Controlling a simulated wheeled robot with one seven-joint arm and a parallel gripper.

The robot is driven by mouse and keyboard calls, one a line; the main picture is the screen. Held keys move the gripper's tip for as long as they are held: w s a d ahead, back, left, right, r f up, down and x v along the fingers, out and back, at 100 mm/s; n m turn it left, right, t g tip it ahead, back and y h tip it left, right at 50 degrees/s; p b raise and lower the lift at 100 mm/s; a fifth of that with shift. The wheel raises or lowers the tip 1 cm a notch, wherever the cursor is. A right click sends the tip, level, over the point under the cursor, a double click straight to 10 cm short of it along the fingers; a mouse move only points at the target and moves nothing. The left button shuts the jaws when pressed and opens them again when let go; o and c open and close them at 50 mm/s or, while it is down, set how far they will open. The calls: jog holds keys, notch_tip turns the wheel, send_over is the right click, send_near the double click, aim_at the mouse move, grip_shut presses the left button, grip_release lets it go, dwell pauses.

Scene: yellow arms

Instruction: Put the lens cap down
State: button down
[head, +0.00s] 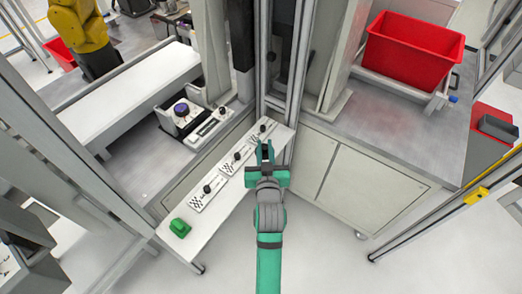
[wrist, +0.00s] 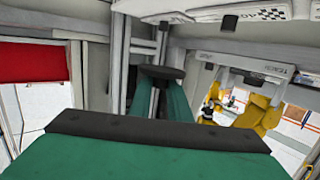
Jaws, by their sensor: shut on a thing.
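My gripper (head: 265,147) reaches forward over the narrow white table (head: 165,237), near its far end. In the wrist view the two green fingers (wrist: 164,84) are shut on a dark, flat, round piece, which I take to be the lens cap (wrist: 165,73). It sits across the fingertips. In the head view the cap is too small and dark to make out between the fingers. I cannot tell how high the cap is above the table.
Checkered white plates with black knobs (head: 207,188) stand in a row on the table. A green block (head: 180,228) is at its near end. Grey posts (head: 285,60) rise just beyond my gripper. A red bin (head: 412,50) stands on the right counter. Bare table lies around the green block.

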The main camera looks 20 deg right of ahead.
jog(key=w+f, duration=0.2)
jog(key=w+d+f, duration=0.1)
jog(key=w+f, duration=0.1)
jog(key=w+d+f, duration=0.1)
jog(key=w+f, duration=0.1)
jog(key=shift+w+d+f, duration=0.25)
jog(key=shift+w+f, duration=0.1)
jog(key=shift+f, duration=1.55)
jog(key=shift+f, duration=0.15)
jog(key=c, duration=1.7)
grip_release()
jog(key=shift+o, duration=0.2)
